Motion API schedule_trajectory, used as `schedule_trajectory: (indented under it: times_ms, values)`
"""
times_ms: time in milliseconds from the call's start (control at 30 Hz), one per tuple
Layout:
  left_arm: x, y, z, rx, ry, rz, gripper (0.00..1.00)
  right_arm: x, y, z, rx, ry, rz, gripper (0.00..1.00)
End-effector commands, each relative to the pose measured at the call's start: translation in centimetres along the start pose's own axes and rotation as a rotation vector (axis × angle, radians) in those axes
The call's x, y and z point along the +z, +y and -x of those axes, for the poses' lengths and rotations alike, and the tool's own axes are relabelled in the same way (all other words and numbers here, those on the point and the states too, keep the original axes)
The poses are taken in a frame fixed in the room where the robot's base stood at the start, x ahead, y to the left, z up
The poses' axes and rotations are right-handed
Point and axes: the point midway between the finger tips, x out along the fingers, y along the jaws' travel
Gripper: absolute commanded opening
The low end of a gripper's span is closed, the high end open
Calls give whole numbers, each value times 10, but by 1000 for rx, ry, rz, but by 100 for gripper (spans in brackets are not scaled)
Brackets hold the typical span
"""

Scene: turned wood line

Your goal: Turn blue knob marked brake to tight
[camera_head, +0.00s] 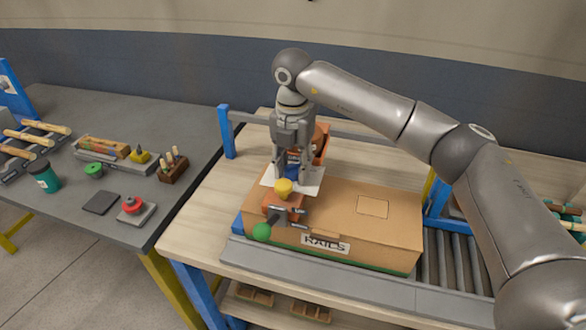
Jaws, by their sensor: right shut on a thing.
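The blue knob (292,170) sits on an orange device at the back left of a cardboard box, over a white plate (308,188). My right gripper (292,173) points straight down from above and is shut on the blue knob, its fingers on either side. The fingers hide much of the knob, and its marking and pointer are too small to read. A yellow knob (284,187) stands just in front, on an orange block (283,206). My left gripper is not in view.
A green ball-shaped knob (262,232) sticks out at the front. A grey table (70,185) at left holds a red button (132,205) and a dark green cup (44,176).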

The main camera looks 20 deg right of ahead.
Motion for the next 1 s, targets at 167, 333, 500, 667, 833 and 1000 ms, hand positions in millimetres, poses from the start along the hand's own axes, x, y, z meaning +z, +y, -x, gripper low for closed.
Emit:
schedule_trajectory:
  times_ms: [167, 333, 500, 667, 833, 1000]
  values:
    - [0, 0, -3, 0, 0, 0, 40, 0, 0, 0, 0, 0, -47, 12]
    - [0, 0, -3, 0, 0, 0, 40, 0, 0, 0, 0, 0, -64, 12]
    - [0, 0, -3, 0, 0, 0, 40, 0, 0, 0, 0, 0, -67, 12]
    - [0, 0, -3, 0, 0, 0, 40, 0, 0, 0, 1, 0, -67, 12]
    - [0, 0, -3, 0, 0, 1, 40, 0, 0, 0, 1, 0, -66, 46]
    - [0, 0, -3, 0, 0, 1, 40, 0, 0, 0, 1, 0, -65, 46]
